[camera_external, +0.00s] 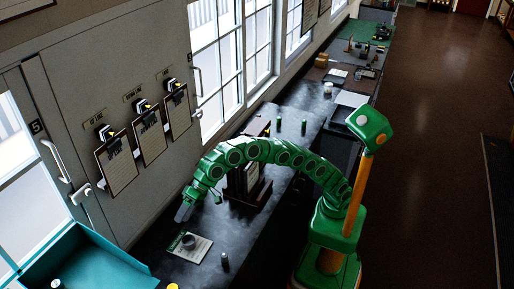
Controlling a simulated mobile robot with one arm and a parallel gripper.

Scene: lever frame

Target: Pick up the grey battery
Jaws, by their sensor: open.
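A small grey upright cylinder (225,260), which looks like the grey battery, stands on the dark bench near the lower middle of the view. My green arm arches over the bench from the right. My gripper (183,212) is at the arm's left end, pointing down, above and left of the grey cylinder and apart from it. It is open, and nothing shows between its fingers.
A round dark object (189,241) sits on a white sheet (200,254), left of the grey cylinder. A teal box (85,262) is at the lower left. A dark wooden frame (262,192) stands behind my arm. Clipboards (150,135) hang on the left wall.

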